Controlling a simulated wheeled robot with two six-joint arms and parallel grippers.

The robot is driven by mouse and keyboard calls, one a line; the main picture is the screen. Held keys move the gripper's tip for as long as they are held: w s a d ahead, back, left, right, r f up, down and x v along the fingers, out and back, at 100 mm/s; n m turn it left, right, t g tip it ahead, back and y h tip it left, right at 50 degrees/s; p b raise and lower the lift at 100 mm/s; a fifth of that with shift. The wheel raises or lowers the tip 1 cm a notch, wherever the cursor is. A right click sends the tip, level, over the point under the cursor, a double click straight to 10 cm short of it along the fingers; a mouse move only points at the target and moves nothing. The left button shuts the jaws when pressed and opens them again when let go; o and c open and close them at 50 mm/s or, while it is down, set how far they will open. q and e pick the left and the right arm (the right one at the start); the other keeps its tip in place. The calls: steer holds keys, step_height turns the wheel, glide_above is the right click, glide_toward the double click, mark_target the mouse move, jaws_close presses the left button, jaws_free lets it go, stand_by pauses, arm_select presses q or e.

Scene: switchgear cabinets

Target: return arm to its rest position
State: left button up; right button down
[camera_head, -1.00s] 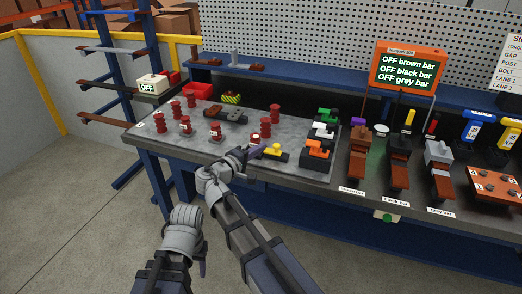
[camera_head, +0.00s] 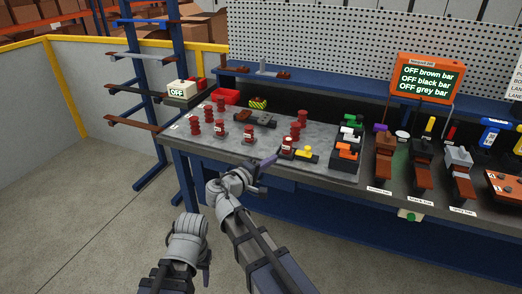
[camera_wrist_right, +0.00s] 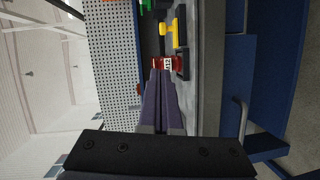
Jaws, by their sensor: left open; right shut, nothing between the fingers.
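My right gripper (camera_head: 268,161) is at the front edge of the grey table top (camera_head: 330,172) in the head view, in front of the red posts. Its purple fingers (camera_wrist_right: 160,103) are shut with nothing between them in the right wrist view. Ahead of their tips is a red post with a white label (camera_wrist_right: 168,63), which also shows in the head view (camera_head: 287,146); I cannot tell the exact gap. My left gripper (camera_head: 206,266) hangs low in front of the bench, over the floor, open; its fingers are small and dark and hard to make out.
Several red posts (camera_head: 195,128) and a yellow-handled part (camera_head: 306,152) stand on the table top. Brown, black and grey bar stations (camera_head: 384,160) are to the right, below an orange-framed screen (camera_head: 427,78). A blue rack (camera_head: 172,95) stands at the left. Floor (camera_head: 90,220) there is clear.

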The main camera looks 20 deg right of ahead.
steer(key=s+a+f+g+y+p, duration=0.3)
steer(key=s+a+y, duration=0.1)
steer(key=s, duration=0.3)
steer(key=s+a+f+m+g+y+p, duration=0.1)
steer(key=s+a+f+g+y+p, duration=0.2)
steer(key=s+a, duration=0.3)
steer(key=s+a+f+g+y+p, duration=0.3)
steer(key=s+a+f+y, duration=0.1)
steer(key=s, duration=0.5)
steer(key=shift+s+a+m+g+y, duration=0.15)
steer(key=shift+a+m+g+y, duration=0.25)
steer(key=shift+a+y, duration=0.3)
